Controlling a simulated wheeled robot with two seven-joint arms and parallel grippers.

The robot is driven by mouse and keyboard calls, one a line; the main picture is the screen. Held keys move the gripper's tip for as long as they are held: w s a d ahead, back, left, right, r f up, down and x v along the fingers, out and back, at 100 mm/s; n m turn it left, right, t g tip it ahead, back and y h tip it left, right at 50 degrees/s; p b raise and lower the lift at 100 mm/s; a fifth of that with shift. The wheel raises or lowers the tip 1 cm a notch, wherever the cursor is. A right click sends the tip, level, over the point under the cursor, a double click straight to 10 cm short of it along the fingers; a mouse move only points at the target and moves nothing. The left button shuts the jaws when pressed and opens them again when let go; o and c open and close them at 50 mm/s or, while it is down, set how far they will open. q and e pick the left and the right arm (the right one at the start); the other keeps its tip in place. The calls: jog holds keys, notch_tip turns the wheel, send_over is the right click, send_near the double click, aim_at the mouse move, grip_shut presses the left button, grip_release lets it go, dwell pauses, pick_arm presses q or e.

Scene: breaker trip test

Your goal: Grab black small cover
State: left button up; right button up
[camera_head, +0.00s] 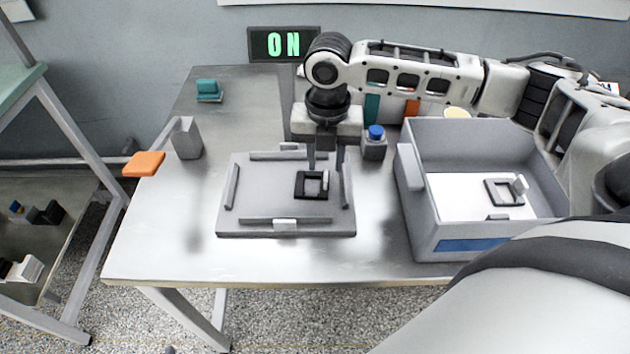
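A small black square cover (304,186) lies on the grey fixture plate (250,205) on the table, with a light-coloured piece at its right side. My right gripper (326,166) points straight down over the plate, just behind the cover. Its two fingers are apart, with no held thing visible between them. I cannot tell whether the fingertips touch the cover. Another black frame (492,194) with a light lever lies in the grey box at the right. My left gripper is not in view.
The grey open box (483,230) stands at the table's right. A blue-capped bottle (375,145) is behind the plate. A grey holder (187,138), a teal block (208,90) and an orange pad (144,164) are at the left. A sign (284,44) reads "ON". The table's front left is clear.

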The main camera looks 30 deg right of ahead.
aim_at(326, 174)
notch_tip(326, 174, down, 3)
jog(key=shift+s+f, duration=0.1)
jog(key=shift+f, duration=0.05)
jog(key=shift+c, duration=0.3)
grip_shut()
